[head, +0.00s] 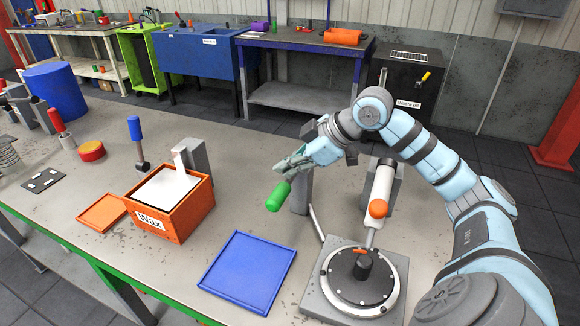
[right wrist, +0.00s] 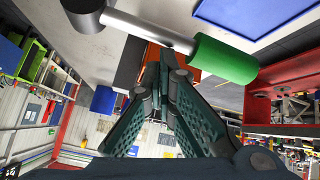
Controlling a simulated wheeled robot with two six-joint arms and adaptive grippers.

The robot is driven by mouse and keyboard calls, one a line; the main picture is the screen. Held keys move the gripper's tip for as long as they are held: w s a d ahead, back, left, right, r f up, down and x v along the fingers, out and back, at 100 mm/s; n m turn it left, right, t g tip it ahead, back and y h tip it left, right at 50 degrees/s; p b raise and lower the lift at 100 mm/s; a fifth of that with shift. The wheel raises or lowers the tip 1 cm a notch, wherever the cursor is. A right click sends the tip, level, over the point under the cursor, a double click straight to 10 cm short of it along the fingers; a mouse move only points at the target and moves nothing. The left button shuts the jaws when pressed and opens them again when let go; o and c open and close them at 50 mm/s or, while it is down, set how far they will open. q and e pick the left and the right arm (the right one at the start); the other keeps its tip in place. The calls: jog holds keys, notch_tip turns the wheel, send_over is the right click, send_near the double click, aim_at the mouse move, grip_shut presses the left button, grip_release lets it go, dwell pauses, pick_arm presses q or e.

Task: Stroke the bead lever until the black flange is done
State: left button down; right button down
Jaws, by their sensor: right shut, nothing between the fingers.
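The bead lever's green handle (head: 279,196) sticks out at the middle of the bench, toward the front left of a grey post. In the right wrist view the green handle (right wrist: 222,60) sits on a silver shaft with a dark hub. My right gripper (head: 283,168) is shut and empty just above and behind the handle; I cannot tell whether it touches. I cannot make out any bead.
A blue tray (head: 248,272) lies left of the turntable. An orange Wax box (head: 172,212) and an orange lid (head: 102,212) are farther left. A blue-handled tool (head: 135,130) stands behind them. My right arm spans the right side. Bench between box and lever is clear.

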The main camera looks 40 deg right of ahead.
jog(key=shift+a+f+b, duration=0.1)
jog(key=shift+f+b, duration=0.25)
jog(key=shift+f, duration=0.1)
dwell(0.4)
jog(key=shift+r, duration=0.1)
jog(key=shift+w+d+r+p, duration=0.1)
jog(key=shift+d+r+p, duration=0.15)
jog(key=shift+r+p, duration=0.7)
jog(key=shift+w+d+r+p, duration=0.1)
jog(key=shift+d+r+p, duration=0.15)
jog(key=shift+r+p, duration=0.7)
jog(key=shift+w+d+r+p, duration=0.1)
jog(key=shift+d+r+p, duration=0.3)
jog(key=shift+p, duration=0.85)
jog(key=shift+a+r, duration=0.15)
jog(key=shift+r, duration=0.05)
jog(key=r+p, duration=0.1)
jog(key=p, duration=0.1)
jog(key=d+r+p, duration=0.1)
jog(key=r+p, duration=0.2)
jog(key=p, duration=0.1)
jog(key=shift+w+d+r, duration=0.25)
jog(key=shift+w+r, duration=0.05)
jog(key=shift+w, duration=0.1)
